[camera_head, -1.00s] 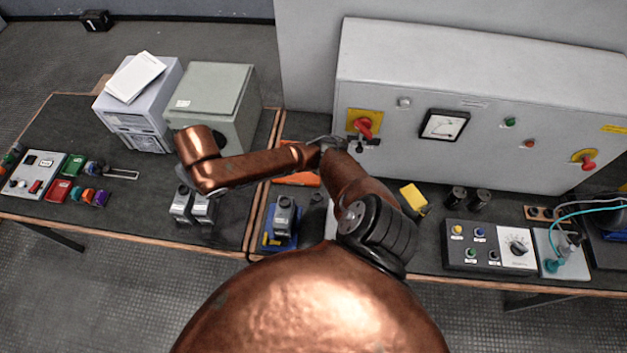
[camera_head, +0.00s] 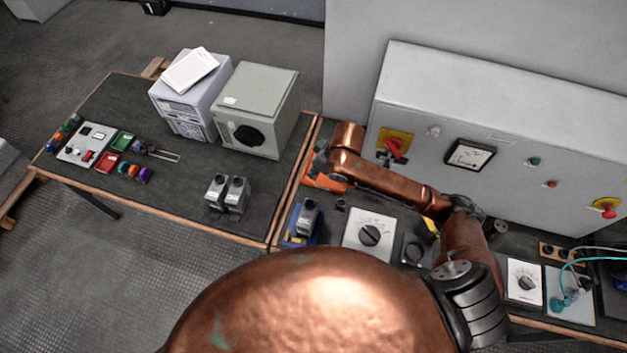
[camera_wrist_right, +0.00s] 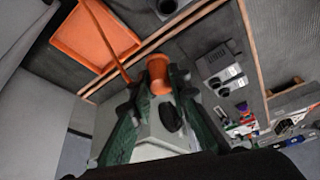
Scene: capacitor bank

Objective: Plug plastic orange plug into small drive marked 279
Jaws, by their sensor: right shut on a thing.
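An orange plug (camera_wrist_right: 158,75) sits between the fingertips of my right gripper (camera_wrist_right: 158,84) in the right wrist view, and the gripper is shut on it. In the head view my right gripper (camera_head: 321,160) is at the end of the copper forearm, over the orange tray, and the plug cannot be made out there. Two small grey drives (camera_head: 228,194) stand side by side on the left table; they also show in the right wrist view (camera_wrist_right: 222,66). Another grey drive (camera_head: 307,216) stands on a blue base. I cannot read the marking 279. My left gripper is out of view.
The orange tray (camera_head: 323,180) lies at the seam between tables. A grey-green cabinet (camera_head: 268,88) with a black round part and a white unit (camera_head: 180,100) stand behind the drives. A dial box (camera_head: 368,236) is at right.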

